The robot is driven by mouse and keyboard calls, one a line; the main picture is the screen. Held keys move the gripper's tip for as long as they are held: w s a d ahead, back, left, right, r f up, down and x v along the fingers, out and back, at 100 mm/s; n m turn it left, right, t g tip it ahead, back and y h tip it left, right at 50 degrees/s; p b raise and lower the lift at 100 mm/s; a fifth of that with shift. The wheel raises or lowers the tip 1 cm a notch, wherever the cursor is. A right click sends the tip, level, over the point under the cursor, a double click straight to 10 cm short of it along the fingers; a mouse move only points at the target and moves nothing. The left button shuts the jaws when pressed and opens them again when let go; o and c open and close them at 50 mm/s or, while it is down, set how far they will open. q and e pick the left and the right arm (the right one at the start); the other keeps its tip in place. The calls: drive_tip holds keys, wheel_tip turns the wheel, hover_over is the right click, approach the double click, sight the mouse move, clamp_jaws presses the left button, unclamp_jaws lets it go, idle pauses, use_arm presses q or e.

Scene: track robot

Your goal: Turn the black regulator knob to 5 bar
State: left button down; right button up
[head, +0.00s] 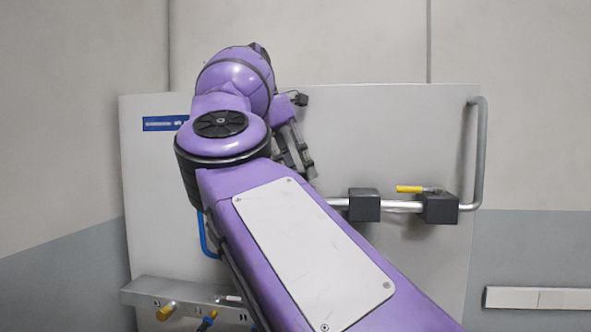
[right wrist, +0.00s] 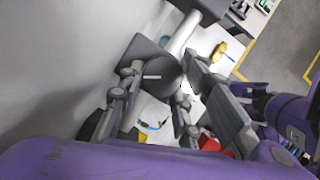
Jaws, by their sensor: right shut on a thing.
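The black regulator knob (right wrist: 160,67) shows in the right wrist view as a dark round face with a short white pointer line. My right gripper (right wrist: 157,92) has one finger on each side of the knob and is shut on it. In the head view my right gripper (head: 294,155) is at the panel, partly covered by my own purple arm. The knob is hidden there. No pressure gauge or scale can be read in either view, so the pressure cannot be told. My left gripper is in neither view.
A pale upright panel (head: 385,130) carries a silver pipe (head: 403,206), black blocks and a yellow-handled valve (head: 411,189). A blue tube (head: 207,240) hangs at left above a grey rail (head: 190,291) with fittings. A white wall strip (head: 540,298) is at lower right.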

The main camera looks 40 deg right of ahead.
drive_tip(key=shift+r, duration=0.15)
drive_tip(key=o, duration=0.9)
drive_tip(key=shift+w, duration=0.1)
drive_tip(key=shift+o, duration=0.6)
drive_tip(key=shift+w, duration=0.15)
drive_tip(key=shift+f, duration=0.2)
